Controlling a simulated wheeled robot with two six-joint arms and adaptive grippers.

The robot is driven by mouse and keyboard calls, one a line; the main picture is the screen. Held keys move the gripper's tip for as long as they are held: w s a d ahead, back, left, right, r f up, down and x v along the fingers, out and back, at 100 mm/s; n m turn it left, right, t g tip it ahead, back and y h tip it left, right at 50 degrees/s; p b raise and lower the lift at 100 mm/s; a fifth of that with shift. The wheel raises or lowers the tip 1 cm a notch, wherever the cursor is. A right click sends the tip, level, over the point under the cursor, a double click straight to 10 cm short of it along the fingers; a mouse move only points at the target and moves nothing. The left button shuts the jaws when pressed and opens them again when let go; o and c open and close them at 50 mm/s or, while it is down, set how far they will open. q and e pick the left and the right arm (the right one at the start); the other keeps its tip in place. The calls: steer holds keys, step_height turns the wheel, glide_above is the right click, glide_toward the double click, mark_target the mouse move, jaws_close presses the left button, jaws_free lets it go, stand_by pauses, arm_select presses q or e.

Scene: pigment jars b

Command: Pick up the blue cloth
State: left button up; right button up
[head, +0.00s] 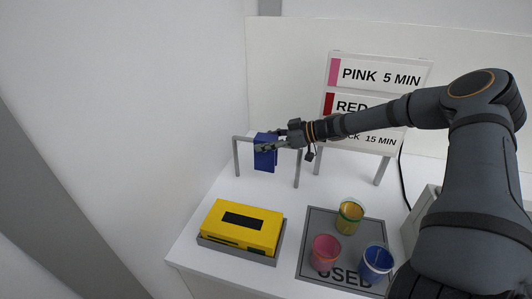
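The blue cloth (265,162) hangs over a grey rail stand at the back left of the white table. My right gripper (270,141) reaches in from the right and is at the upper part of the cloth. Its two fingers look spread apart, one at the cloth's top right edge and one across its front. I cannot tell whether they touch it. My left gripper is not in view.
The grey rail stand (236,158) has thin legs. A yellow box (222,231) sits in front of it. A grey mat (320,219) marked USED bears a yellow jar (349,218), a pink jar (325,252) and a blue jar (375,262). A sign (380,73) stands behind my arm.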

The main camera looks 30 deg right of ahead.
steer(key=c, duration=0.6)
steer(key=shift+r, duration=0.15)
steer(key=shift+c, duration=0.2)
step_height(320, 180, up, 9)
steer(key=p, duration=0.3)
steer(key=shift+r, duration=0.15)
step_height(320, 180, up, 8)
steer(key=shift+r+p, duration=0.2)
steer(key=shift+p, duration=0.2)
